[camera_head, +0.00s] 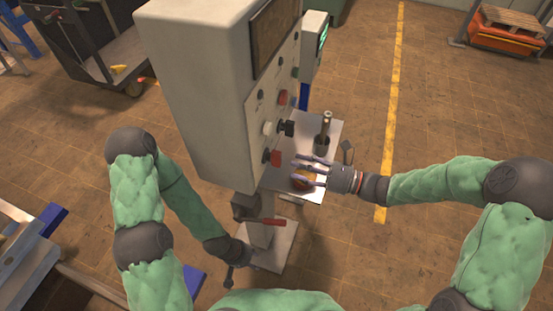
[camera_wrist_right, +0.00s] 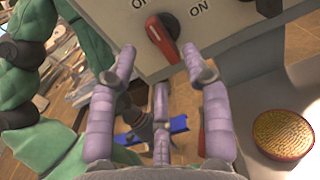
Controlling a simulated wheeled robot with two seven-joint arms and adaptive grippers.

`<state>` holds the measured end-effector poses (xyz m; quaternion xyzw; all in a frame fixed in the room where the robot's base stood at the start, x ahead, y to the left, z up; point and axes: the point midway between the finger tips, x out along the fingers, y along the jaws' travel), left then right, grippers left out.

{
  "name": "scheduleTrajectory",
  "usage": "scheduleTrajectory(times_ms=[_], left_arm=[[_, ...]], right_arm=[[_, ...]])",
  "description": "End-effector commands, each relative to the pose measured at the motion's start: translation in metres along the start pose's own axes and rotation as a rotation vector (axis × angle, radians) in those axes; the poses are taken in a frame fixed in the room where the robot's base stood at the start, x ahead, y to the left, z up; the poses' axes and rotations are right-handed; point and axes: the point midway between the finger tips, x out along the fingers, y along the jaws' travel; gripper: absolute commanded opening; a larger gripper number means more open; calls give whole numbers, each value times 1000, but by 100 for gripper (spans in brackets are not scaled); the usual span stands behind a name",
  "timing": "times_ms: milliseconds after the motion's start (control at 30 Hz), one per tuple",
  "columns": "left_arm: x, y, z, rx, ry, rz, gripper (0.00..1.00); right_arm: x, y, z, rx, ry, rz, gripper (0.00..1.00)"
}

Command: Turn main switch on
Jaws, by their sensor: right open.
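The main switch is a red knob (camera_wrist_right: 163,38) on a dark round base, low on the grey control cabinet's panel. In the right wrist view the "ON" label is to its upper right and a partly cut off "OF…" label to its upper left. The knob's red handle slants from upper left to lower right. The red knob also shows in the head view (camera_head: 276,158). My right gripper (camera_wrist_right: 159,62) is open, its purple fingers spread below the knob, with nothing between them. In the head view the right gripper (camera_head: 308,168) is just right of the knob. My left gripper (camera_head: 229,276) hangs low, small and dark.
The control cabinet (camera_head: 195,85) carries several other knobs and a dark screen (camera_head: 272,32). A metal plate (camera_head: 325,135) with an upright cylinder (camera_head: 325,130) lies beside it. A round brass-coloured disc (camera_wrist_right: 283,133) is right of the fingers. A red-handled lever (camera_head: 265,222) is below the cabinet.

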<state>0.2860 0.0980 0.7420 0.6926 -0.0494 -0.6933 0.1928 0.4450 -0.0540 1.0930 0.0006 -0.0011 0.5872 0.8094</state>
Motion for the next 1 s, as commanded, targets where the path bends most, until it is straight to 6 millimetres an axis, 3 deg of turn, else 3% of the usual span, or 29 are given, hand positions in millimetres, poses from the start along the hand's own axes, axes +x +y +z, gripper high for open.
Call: scheduleTrajectory(times_ms=[200,400,833,867,1000], left_arm=[[5,-2,0,0,0,0,40],[8,-3,0,0,0,0,40],[8,-3,0,0,1,0,40],[8,-3,0,0,1,0,40],[8,-3,-1,0,1,0,40]], right_arm=[[40,2,-1,1,0,6,49],[63,1,-1,-1,1,3,49],[71,0,-1,0,2,1,49],[71,0,-1,0,2,1,43],[71,1,-1,0,2,1,4]])
